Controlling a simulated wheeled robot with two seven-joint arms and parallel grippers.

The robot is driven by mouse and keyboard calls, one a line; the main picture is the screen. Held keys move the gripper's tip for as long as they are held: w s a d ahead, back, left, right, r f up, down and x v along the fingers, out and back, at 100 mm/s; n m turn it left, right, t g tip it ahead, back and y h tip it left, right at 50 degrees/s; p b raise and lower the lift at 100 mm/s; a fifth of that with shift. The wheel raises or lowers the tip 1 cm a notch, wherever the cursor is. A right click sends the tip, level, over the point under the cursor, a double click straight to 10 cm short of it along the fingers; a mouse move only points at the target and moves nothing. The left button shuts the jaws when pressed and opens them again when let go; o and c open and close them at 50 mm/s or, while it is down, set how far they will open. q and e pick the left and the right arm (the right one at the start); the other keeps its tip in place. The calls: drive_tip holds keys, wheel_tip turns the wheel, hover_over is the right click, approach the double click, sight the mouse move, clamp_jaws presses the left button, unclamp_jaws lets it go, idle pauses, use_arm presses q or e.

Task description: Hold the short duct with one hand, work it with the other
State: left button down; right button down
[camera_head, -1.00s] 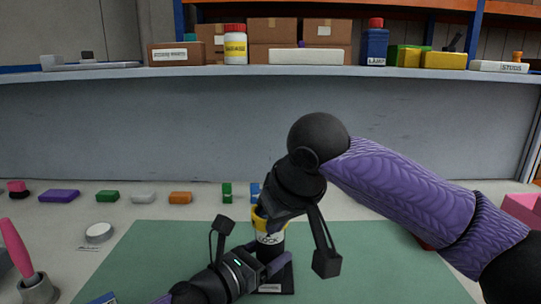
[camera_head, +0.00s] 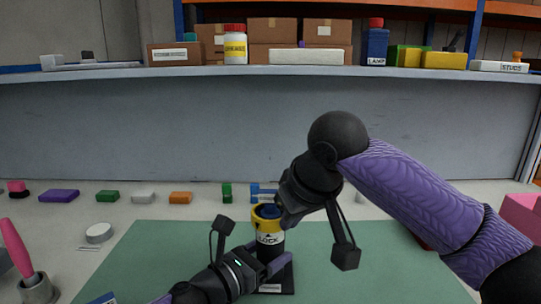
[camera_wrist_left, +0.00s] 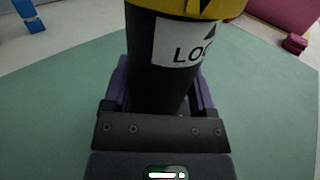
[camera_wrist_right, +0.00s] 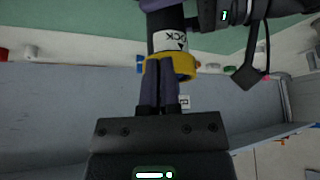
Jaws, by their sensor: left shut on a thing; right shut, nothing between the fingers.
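My left gripper (camera_wrist_left: 158,85) is shut around the black body below the label, which shows large in the left wrist view (camera_wrist_left: 185,42). My right gripper (camera_wrist_right: 158,62) is shut and empty. Its fingertips overlap the yellow collar (camera_wrist_right: 183,66) in the right wrist view; I cannot tell whether they touch it. In the head view it is at the duct's upper right.
A dark base plate (camera_head: 287,280) with a label lies under the duct on the green mat (camera_head: 370,255). Several small coloured blocks line the table behind, including an orange one (camera_head: 180,198). A pink-handled tool (camera_head: 14,246) stands in a holder at left. The mat's right side is clear.

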drive_tip(key=shift+w+d, duration=0.35)
drive_tip(key=shift+w, duration=0.1)
idle(0.3)
drive_tip(key=shift+s, duration=0.1)
wheel_tip(320, 180, up, 6)
drive_tip(key=shift+s+d, duration=0.2)
drive_tip(key=shift+d, duration=0.1)
idle(0.3)
wheel_tip(320, 180, down, 6)
drive_tip(key=s+a, duration=0.1)
drive_tip(key=a, duration=0.1)
drive_tip(key=shift+s+a, duration=0.25)
drive_tip(key=shift+s, duration=0.05)
drive_tip(key=shift+w+a, duration=0.15)
drive_tip(key=shift+w, duration=0.25)
idle(0.7)
